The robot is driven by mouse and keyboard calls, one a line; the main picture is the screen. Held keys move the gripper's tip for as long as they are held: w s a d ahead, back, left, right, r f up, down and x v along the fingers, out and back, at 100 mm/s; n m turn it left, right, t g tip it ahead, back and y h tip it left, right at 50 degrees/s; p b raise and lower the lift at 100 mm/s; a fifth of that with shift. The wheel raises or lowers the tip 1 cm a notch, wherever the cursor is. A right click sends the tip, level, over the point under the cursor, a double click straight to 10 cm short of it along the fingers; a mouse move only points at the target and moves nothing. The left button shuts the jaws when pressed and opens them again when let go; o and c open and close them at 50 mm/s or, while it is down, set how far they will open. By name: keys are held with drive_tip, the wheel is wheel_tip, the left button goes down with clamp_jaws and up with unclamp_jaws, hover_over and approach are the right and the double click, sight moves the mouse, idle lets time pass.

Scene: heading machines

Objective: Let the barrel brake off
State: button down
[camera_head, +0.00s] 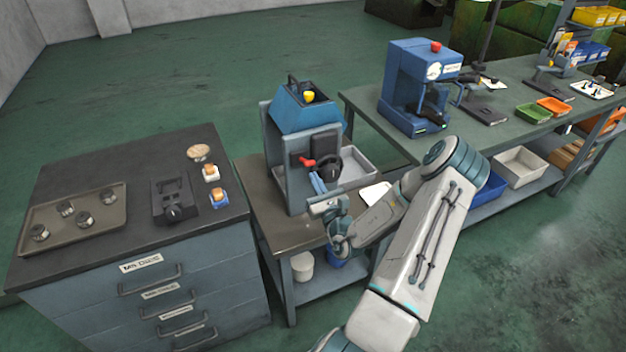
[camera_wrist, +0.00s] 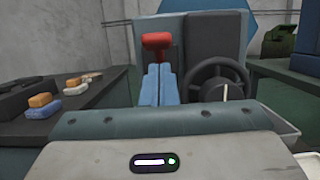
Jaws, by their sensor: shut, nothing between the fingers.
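The small heading machine (camera_head: 299,178) stands on a low bench, with a blue hood on top and a dark front plate. A red-tipped lever (camera_head: 307,162) sticks out at its front left; in the wrist view its red knob (camera_wrist: 157,40) stands upright just beyond my fingertips. A black handwheel (camera_head: 329,168) sits right of the lever and also shows in the wrist view (camera_wrist: 218,90). My gripper (camera_head: 315,177) has its two blue fingers together, empty, just below the red lever. In the wrist view the fingers (camera_wrist: 157,68) hide the lever's lower part; contact cannot be told.
A dark-topped drawer cabinet (camera_head: 95,170) stands left, carrying a tray (camera_head: 70,235) of round parts, a black fixture (camera_head: 172,198) and small blocks. A grey bin (camera_head: 358,165) lies right of the machine. A larger blue machine (camera_head: 400,90) stands on the bench behind right.

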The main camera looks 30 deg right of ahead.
drive_tip(key=shift+f, duration=0.1)
drive_tip(key=r+b+v, duration=0.1)
drive_tip(key=b+v, duration=0.3)
drive_tip(key=v, duration=0.7)
drive_tip(key=shift+s+r, duration=0.2)
drive_tip(key=shift+s, duration=0.25)
drive_tip(key=shift+w+a, duration=0.1)
drive_tip(key=shift+a, duration=0.05)
